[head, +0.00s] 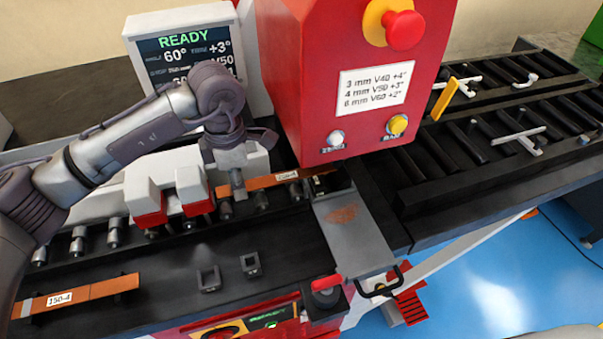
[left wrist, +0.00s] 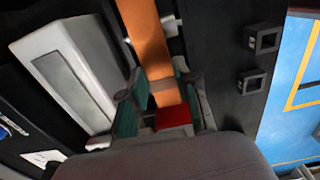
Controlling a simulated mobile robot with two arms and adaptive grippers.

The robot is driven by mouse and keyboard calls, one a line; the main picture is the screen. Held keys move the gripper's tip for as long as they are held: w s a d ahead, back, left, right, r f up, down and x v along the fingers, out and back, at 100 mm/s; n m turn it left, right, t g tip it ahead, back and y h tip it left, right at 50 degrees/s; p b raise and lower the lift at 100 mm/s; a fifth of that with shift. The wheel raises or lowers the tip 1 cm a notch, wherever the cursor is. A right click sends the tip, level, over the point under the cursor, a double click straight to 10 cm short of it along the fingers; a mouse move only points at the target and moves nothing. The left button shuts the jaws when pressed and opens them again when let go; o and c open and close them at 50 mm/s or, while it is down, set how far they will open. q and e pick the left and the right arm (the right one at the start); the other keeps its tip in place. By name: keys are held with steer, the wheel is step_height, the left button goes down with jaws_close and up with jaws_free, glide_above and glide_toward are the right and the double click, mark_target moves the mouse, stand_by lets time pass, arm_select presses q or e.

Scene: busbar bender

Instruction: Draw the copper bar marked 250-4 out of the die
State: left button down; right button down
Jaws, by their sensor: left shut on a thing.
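The copper bar marked 250-4 (head: 262,182) lies level along the rollers in the head view. Its right end runs in beneath the red bender head (head: 340,90), where the die is hidden. My left gripper (head: 236,186) is at the bar's left end, pointing down. In the left wrist view the left gripper (left wrist: 160,98) has its green-padded fingers on both sides of the copper bar (left wrist: 145,35), shut on it close to a red end piece. My right gripper is not in view.
Another copper bar marked 150-4 (head: 100,290) lies at the front left. Red-and-white blocks (head: 190,190) stand beside the left gripper. Two small square brackets (head: 209,279) sit on the dark bed in front. A grey plate (head: 350,230) lies right of the bar. The screen (head: 185,50) reads READY.

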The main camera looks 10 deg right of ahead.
arm_select(q)
steer(key=shift+s, duration=0.15)
steer(key=shift+s+d+b, duration=0.1)
steer(key=shift+s+d, duration=0.1)
steer(key=shift+s, duration=0.65)
steer(key=shift+s+d+b, duration=0.1)
steer(key=shift+s+d, duration=0.05)
steer(key=shift+s, duration=0.7)
steer(key=shift+s+d+b, duration=0.1)
steer(key=shift+s+d, duration=0.1)
steer(key=shift+s, duration=0.65)
steer(key=shift+s+d+b, duration=0.3)
steer(key=shift+s+d, duration=0.05)
steer(key=shift+s, duration=1.35)
steer(key=shift+s+d+b, duration=0.25)
steer(key=shift+s+d, duration=0.1)
steer(key=shift+s, duration=1.4)
steer(key=shift+s+d+b, duration=0.3)
steer(key=shift+s+d, duration=0.05)
steer(key=shift+s, duration=1.35)
steer(key=shift+r, duration=0.1)
step_height(320, 180, up, 5)
steer(key=shift+f+p, duration=0.1)
steer(key=shift+p, duration=0.95)
steer(key=shift+a, duration=0.1)
